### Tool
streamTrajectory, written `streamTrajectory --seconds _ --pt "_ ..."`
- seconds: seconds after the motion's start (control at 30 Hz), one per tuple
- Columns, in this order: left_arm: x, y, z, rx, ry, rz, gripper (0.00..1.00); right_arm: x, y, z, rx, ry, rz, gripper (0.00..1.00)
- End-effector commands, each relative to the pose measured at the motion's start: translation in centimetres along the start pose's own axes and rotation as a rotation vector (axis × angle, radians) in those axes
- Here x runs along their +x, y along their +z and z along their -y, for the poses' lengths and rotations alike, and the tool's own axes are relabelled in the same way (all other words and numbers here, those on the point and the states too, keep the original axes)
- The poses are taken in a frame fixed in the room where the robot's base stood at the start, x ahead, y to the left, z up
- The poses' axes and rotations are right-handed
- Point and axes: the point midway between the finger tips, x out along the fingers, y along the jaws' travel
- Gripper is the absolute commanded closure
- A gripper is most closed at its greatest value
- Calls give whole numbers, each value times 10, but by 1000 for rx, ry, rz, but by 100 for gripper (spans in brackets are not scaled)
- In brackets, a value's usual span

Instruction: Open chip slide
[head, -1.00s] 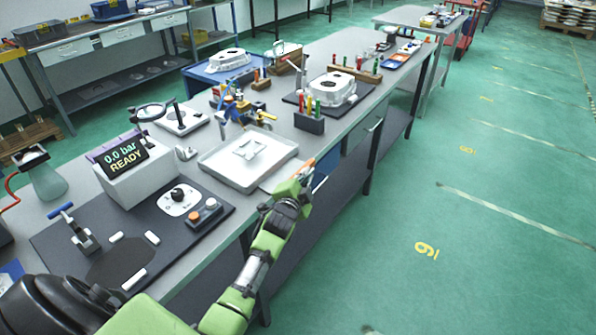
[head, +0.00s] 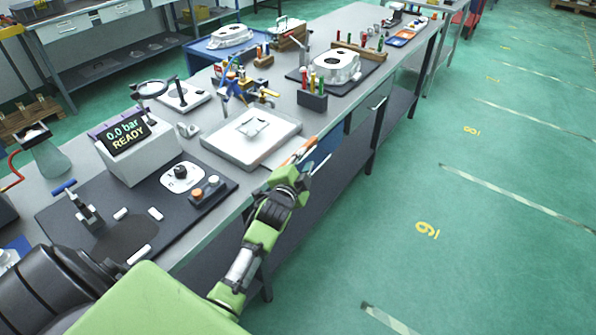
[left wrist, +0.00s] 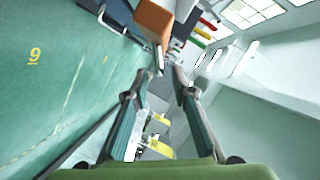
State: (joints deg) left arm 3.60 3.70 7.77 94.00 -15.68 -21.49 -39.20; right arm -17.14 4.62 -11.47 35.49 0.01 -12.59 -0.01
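An orange piece (head: 300,152), possibly the grip of the chip slide, sits at the bench's front edge beside the light grey tray (head: 217,146). An orange block (left wrist: 153,20) also shows at the top of the left wrist view. My left gripper (head: 302,170) is just in front of the bench edge, close below the orange piece. In the left wrist view its two fingers (left wrist: 157,84) are apart, with no object visibly gripped. A thin metal bar (left wrist: 158,60) shows beyond the fingertips; whether they touch it I cannot tell. My right gripper is not in view.
The bench (head: 222,230) carries a console (head: 132,145) reading "0.0 bar READY", a dark mat (head: 160,235) with a clamp and knob panel, and a holder (head: 312,98) with coloured tools. A blue panel (head: 325,148) is under the bench edge. The green floor at right is clear.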

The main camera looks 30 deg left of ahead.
Motion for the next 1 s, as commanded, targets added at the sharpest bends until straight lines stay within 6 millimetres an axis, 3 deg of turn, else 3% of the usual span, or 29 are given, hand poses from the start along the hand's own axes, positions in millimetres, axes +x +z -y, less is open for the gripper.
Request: streamTrajectory --seconds 0.2,0.4,1.0 --pt "-44 0 -1 0 1 1 76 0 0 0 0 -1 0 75" --pt "-69 0 -1 -1 1 1 76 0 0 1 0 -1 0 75" --pt "-74 0 0 -1 1 1 76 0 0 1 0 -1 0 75"
